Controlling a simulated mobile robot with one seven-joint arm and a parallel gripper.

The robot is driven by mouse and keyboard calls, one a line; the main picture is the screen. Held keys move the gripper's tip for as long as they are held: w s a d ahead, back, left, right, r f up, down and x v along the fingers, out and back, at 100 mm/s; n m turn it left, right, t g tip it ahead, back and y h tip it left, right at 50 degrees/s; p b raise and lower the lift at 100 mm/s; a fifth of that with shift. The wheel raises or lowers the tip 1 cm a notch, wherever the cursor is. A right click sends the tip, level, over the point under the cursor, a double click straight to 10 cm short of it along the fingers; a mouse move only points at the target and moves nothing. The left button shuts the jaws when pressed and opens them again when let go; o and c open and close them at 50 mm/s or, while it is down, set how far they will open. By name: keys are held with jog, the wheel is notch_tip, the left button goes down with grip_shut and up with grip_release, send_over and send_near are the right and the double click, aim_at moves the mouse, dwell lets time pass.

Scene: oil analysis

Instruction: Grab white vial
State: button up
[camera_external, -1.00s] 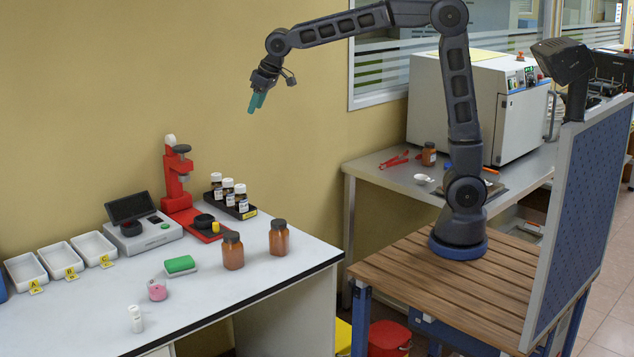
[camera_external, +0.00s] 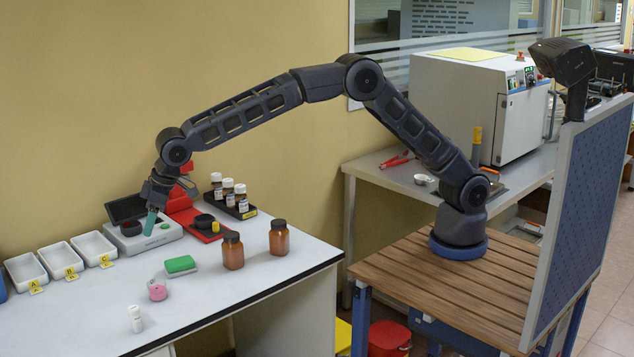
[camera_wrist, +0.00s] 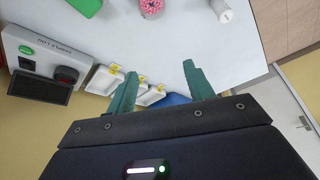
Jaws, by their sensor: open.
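The white vial (camera_external: 136,319) stands upright near the front edge of the white table, toward the left. It also shows at the top right of the wrist view (camera_wrist: 222,10), partly cut off by the frame edge. My gripper (camera_external: 150,222) has teal fingers and hangs in front of the grey instrument, above the table and well behind the vial. In the wrist view my gripper (camera_wrist: 160,85) has its two fingers spread apart with nothing between them.
A pink round item (camera_external: 157,290) stands just behind the vial. A green block (camera_external: 180,265), two brown jars (camera_external: 233,251), a grey instrument (camera_external: 146,240), a red stand (camera_external: 208,228) and white trays (camera_external: 61,261) are farther back. The table right of the vial is clear.

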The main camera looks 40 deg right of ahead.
jog(key=n, duration=0.1)
send_near(134, 307)
jog(key=x, duration=0.5)
jog(key=shift+w+f, duration=0.2)
jog(key=shift+s+x, duration=0.1)
jog(key=shift+x, duration=1.25)
jog(key=shift+s+x, duration=0.15)
jog(key=shift+x, duration=1.2)
jog(key=shift+a, duration=0.1)
jog(key=c, duration=1)
jog(key=shift+c, duration=0.2)
